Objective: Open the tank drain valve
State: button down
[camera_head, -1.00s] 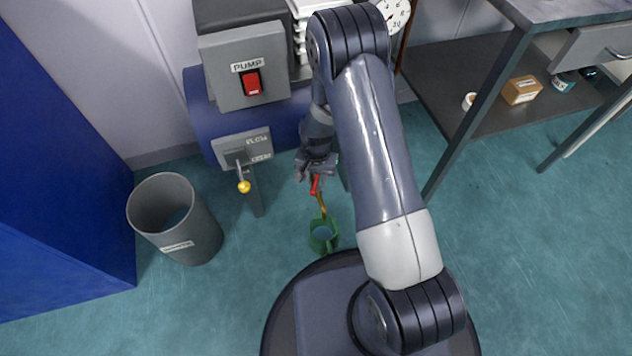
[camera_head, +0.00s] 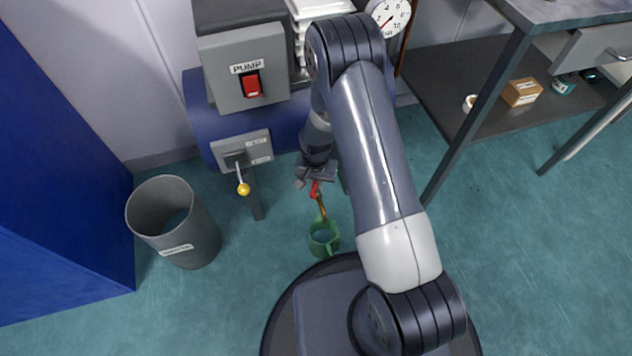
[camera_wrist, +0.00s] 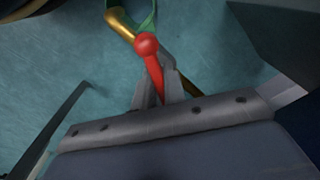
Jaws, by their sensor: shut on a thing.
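The drain valve's red lever (camera_head: 314,188) shows just below my gripper (camera_head: 312,180) in the head view. In the wrist view the red lever (camera_wrist: 149,62), with a round knob at its end, stands between the two fingers of my gripper (camera_wrist: 158,85), which are shut on it. A brass pipe (camera_head: 322,207) runs down from the lever and also shows in the wrist view (camera_wrist: 121,25). A green bucket (camera_head: 323,238) stands on the floor under the pipe's end. The valve body is hidden behind my gripper and wrist.
A blue tank (camera_head: 205,125) carries a grey PUMP box (camera_head: 222,80) with a red switch (camera_head: 251,84). A yellow-knobbed lever (camera_head: 243,188) is left of my gripper. A grey bin (camera_head: 193,235) stands at left; a metal table (camera_head: 540,12) is at right. Floor between is clear.

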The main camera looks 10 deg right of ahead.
aim_at(316, 182)
dwell(0.3)
jog(key=shift+n+b, duration=0.35)
jog(key=shift+n, duration=2.55)
jog(key=c, duration=1.5)
grip_release()
jog(key=shift+r, duration=0.15)
notch_tip(316, 182, up, 10)
jog(key=p, duration=0.3)
jog(key=shift+r+p, duration=0.25)
jog(key=shift+p, duration=0.05)
